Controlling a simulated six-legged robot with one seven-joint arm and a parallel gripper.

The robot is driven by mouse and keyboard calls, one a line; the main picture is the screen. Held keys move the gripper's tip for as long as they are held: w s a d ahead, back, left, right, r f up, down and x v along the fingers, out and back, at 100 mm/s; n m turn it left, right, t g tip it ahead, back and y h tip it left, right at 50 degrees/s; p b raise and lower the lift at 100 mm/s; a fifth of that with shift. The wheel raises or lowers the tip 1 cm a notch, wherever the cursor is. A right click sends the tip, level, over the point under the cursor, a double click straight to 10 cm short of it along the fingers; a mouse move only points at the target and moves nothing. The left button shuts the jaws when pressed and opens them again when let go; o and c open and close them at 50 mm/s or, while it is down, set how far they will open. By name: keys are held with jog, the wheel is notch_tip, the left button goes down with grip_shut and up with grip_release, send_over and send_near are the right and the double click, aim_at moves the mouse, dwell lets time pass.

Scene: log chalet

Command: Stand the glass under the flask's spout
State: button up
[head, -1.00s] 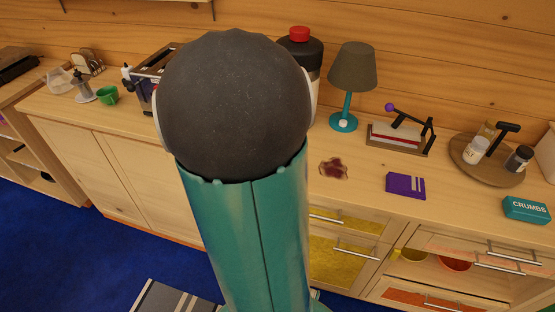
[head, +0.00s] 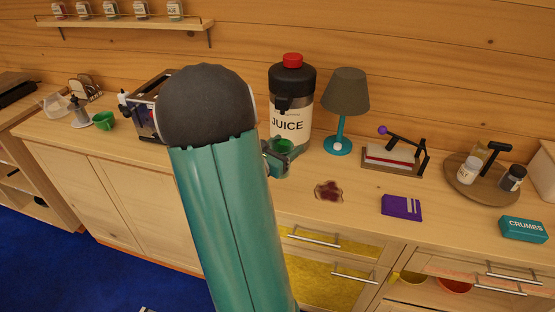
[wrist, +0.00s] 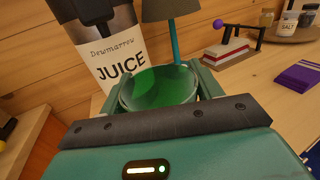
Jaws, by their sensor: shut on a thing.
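The juice flask (head: 292,128) stands on the counter against the log wall, with a dark top, a red cap and a dark spout (head: 283,104) on its front. It also shows in the wrist view (wrist: 118,55), where its top is cut off. My gripper (wrist: 160,92) is shut on the green glass (wrist: 158,103), with a finger on either side. In the head view the glass (head: 284,147) appears upright, in front of the flask's lower part and below the spout. I cannot tell whether it touches the counter; my arm hides part of the area.
A lamp (head: 347,100) stands just right of the flask. A toaster (head: 146,112) and a green cup (head: 104,120) are at left.

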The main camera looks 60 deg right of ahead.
jog(key=w+f, duration=0.2)
jog(key=f, duration=0.1)
jog(key=shift+w+d+f, duration=0.15)
jog(key=shift+w+d, duration=0.15)
jog(key=shift+d, duration=0.1)
jog(key=shift+w+f, duration=0.1)
jog(key=shift+f, duration=1.4)
jog(key=shift+f, duration=0.1)
jog(key=o, duration=1.1)
jog(key=shift+f, duration=0.1)
